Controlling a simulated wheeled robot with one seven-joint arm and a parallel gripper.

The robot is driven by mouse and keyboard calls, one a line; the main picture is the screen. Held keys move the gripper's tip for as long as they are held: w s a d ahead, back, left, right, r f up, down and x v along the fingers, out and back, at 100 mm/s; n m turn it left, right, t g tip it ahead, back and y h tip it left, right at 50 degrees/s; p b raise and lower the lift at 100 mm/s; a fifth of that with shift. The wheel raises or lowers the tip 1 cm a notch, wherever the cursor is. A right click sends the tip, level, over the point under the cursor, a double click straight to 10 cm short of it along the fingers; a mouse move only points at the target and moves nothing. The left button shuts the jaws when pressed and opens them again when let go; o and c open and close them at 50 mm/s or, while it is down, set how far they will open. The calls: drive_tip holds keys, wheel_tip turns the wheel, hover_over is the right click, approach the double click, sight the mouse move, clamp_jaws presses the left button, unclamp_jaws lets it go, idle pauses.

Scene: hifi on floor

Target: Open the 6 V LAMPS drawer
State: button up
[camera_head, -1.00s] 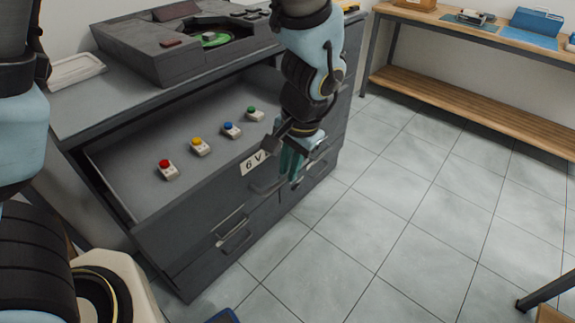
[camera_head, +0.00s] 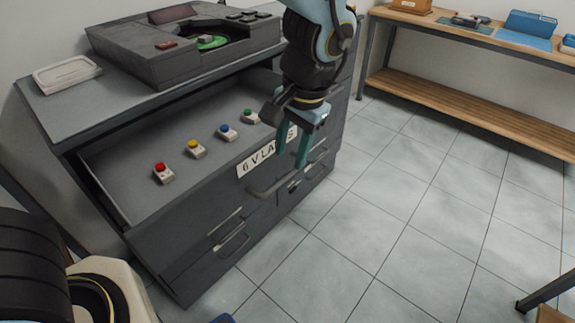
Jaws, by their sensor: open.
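The 6 V LAMPS drawer (camera_head: 190,211) is the top drawer of a dark grey cabinet and stands pulled out. Its white label (camera_head: 257,160) is partly covered by my gripper. Inside lie lamps with red (camera_head: 163,173), yellow (camera_head: 195,149), blue (camera_head: 227,132) and green (camera_head: 250,117) caps on white bases. My gripper (camera_head: 291,162) is open, with its teal fingers pointing down in front of the drawer front. The drawer's handle (camera_head: 268,192) is just below the fingertips. The fingers look empty; I cannot tell whether they touch the front.
A grey console (camera_head: 180,62) and a white tray (camera_head: 66,75) sit on the cabinet top. Lower drawers with handles (camera_head: 234,245) are shut. A wooden bench (camera_head: 465,101) stands at the back right. The tiled floor (camera_head: 400,220) is clear.

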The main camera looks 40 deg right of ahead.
drive_tip(key=r, duration=0.3)
drive_tip(key=s+r, duration=0.1)
drive_tip(key=r, duration=0.1)
drive_tip(key=shift+d, duration=0.1)
idle(0.3)
drive_tip(key=w+a+f+n+g, duration=0.15)
drive_tip(key=w+a+n, duration=0.55)
drive_tip(key=w+a, duration=0.95)
drive_tip(key=w+a+n, duration=0.2)
drive_tip(key=a+n, duration=0.1)
drive_tip(key=a, duration=0.6)
drive_tip(key=w+a+f+n, duration=0.1)
drive_tip(key=a+n, duration=0.3)
drive_tip(key=a, duration=0.5)
drive_tip(key=shift+w+a+f+n+t+h, duration=0.3)
drive_tip(key=shift+w+t, duration=0.15)
drive_tip(key=shift+w, duration=0.05)
idle(3.2)
